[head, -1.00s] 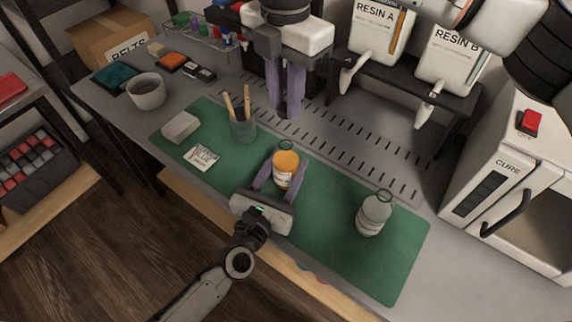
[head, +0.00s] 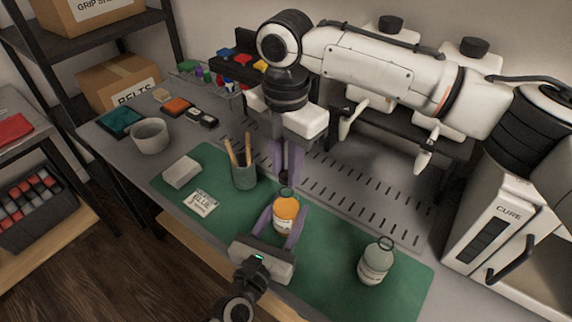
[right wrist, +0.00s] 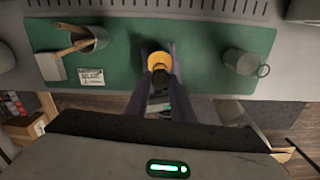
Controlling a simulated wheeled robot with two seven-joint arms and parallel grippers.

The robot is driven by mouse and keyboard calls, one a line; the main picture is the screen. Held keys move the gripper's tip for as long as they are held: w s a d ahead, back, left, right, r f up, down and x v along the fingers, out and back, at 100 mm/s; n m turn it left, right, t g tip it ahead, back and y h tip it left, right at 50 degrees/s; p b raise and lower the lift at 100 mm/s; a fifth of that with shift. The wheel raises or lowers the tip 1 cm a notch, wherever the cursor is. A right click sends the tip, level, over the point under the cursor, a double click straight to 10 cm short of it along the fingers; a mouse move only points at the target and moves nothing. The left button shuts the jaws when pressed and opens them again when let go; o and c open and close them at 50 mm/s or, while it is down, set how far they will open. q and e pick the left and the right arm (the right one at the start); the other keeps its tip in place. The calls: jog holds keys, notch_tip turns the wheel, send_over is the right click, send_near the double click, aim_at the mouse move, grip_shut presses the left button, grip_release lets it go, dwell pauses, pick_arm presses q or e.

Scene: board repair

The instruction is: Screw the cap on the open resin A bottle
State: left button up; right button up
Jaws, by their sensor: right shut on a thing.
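An orange bottle (head: 285,214) stands upright on the green mat, its label too small to read. My left gripper (head: 284,222) reaches in from the near side, its purple fingers shut on the bottle's sides. My right gripper (head: 286,180) points down just above the bottle's neck, its fingers close together. In the right wrist view, a small dark thing, seemingly the cap (right wrist: 161,77), sits between the right fingers over the orange bottle (right wrist: 158,60). I cannot tell whether it touches the neck. A grey, clear-looking bottle (head: 375,264) stands apart on the mat's right.
A pencil cup (head: 243,172), a white block (head: 182,171) and a label card (head: 201,202) are on the mat's left. The white CURE oven (head: 490,225) is at right. The mat (head: 325,270) is clear between the bottles.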

aim_at(286, 208)
jog(key=shift+f, duration=0.85)
jog(key=shift+f, duration=0.55)
